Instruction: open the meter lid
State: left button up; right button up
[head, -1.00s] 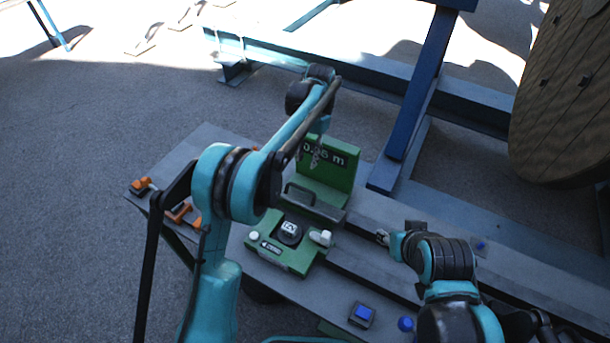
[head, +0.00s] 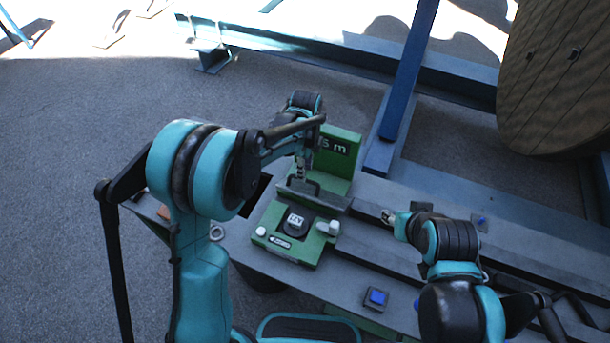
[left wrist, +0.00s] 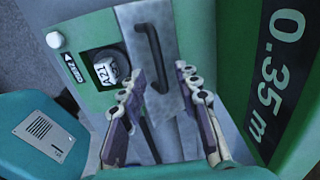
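The green meter (head: 287,252) stands on the grey bench with a dark round dial marked with white digits. Its grey lid plate (head: 331,199) carries a black bar handle (head: 297,187); in the left wrist view, the handle (left wrist: 150,48) runs down towards my fingers. I cannot tell the lid's exact angle. Behind it rises a green display panel (head: 345,151), reading "0.35 m" in the left wrist view (left wrist: 278,75). My left gripper (head: 301,173) is above the handle, its fingers apart and empty in the left wrist view (left wrist: 160,95). My right gripper (head: 388,217) is small, its fingers unclear.
A white knob (head: 334,228) sits at the meter's right corner. A blue button (head: 376,297) is on the bench (head: 335,280) in front. Blue steel beams (head: 410,75) and a large wooden reel (head: 555,80) stand behind.

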pick_arm(q)
jog(key=shift+f+b, duration=0.3)
jog(key=shift+f, duration=1.4)
grip_shut()
jog(key=shift+w+d+r+g+y, duration=0.1)
jog(key=shift+w+d+g+y, duration=0.15)
jog(key=shift+w+g, duration=0.4)
jog(key=shift+w+d+r+g+y, duration=0.15)
jog(key=shift+w+g+y, duration=0.1)
jog(key=shift+w+g, duration=0.35)
jog(key=shift+s, duration=0.1)
grip_release()
